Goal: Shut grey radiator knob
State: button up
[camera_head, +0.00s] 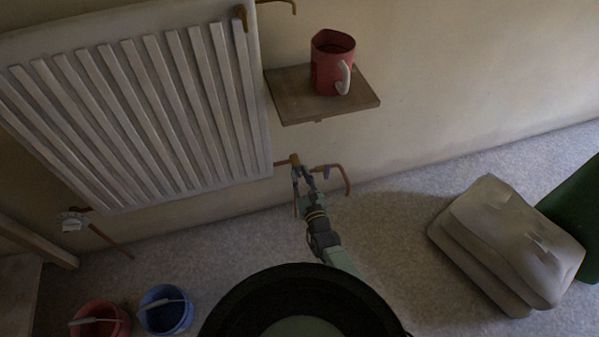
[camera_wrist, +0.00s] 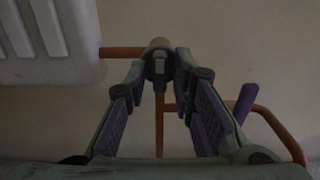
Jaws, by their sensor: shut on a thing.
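The fingers hide the knob there. The white radiator (camera_head: 130,110) hangs on the wall at the left, and a copper pipe joins it to the valve.
A purple handle (camera_wrist: 245,102) on a bent copper pipe (camera_wrist: 283,133) is close right of my gripper. Above is a wooden shelf (camera_head: 290,110) with a red mug (camera_head: 328,70). A red bucket (camera_head: 100,322) and a blue bucket (camera_head: 166,312) stand lower left; a grey cushion-like stack (camera_head: 510,240) lies right.

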jog(key=shift+w+r, duration=0.1)
jog(key=shift+r, duration=0.05)
grip_shut()
jog(key=m+b, duration=0.2)
jog(key=b, duration=0.1)
jog(key=shift+f+m, duration=0.3)
jog(key=shift+f, duration=0.1)
jog(key=shift+m+b, duration=0.9)
jog(key=m+b, duration=0.2)
jog(key=m, duration=0.1)
jog(key=shift+r, duration=0.15)
jog(key=shift+r+m, duration=0.3)
